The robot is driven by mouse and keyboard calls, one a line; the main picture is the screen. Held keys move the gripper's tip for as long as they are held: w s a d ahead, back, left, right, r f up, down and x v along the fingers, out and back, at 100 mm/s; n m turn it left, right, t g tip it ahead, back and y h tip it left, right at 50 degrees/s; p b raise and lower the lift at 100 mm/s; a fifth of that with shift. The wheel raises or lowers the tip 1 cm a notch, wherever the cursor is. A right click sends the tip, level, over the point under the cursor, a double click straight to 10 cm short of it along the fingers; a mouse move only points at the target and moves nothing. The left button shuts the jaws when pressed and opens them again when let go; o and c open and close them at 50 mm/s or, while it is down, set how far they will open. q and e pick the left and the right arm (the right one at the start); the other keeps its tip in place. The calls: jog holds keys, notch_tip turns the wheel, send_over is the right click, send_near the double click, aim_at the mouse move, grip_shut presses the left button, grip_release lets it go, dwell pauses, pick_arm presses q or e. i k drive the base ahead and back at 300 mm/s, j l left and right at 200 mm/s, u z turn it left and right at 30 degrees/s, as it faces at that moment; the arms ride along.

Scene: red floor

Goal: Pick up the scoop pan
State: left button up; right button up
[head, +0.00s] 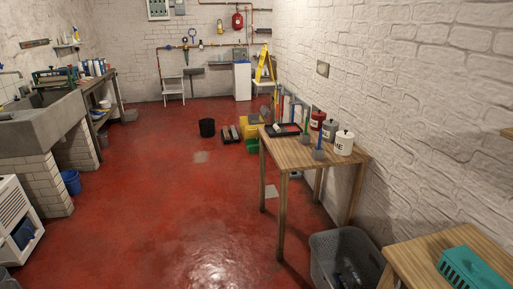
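I cannot clearly pick out a scoop pan from this distance. A black tray-like item (283,130) lies on the wooden table (290,152) at right of centre, with small things in it that are too small to name. Some dark, flat items (230,134) lie on the floor behind the table, beside a yellow container (251,127); their kind is unclear. Neither of my grippers shows in the head view.
Lidded canisters, including a white one (344,143), stand on the table. A grey crate (345,258) sits on the floor, and a second table (425,262) at lower right holds a teal basket (474,270). A black bucket (207,128) stands farther back. The central red floor is clear.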

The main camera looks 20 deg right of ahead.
aim_at(252, 144)
jog(key=i+l, duration=0.1)
jog(key=i, duration=0.7)
jog(key=i+l, duration=0.1)
jog(key=i, duration=0.75)
jog(key=i+l, duration=0.15)
jog(key=i, duration=0.65)
jog(key=i+z, duration=0.1)
jog(key=i, duration=0.65)
jog(key=i+z, duration=0.1)
jog(key=i, duration=0.65)
jog(key=i+j+z, duration=0.1)
jog(key=i, duration=2.8)
jog(key=i+z, duration=0.35)
jog(key=i, duration=0.15)
jog(key=i+j+z, duration=0.3)
jog(key=i, duration=0.2)
jog(key=i+j+z, duration=0.35)
jog(key=i+l, duration=0.1)
jog(key=i, duration=0.05)
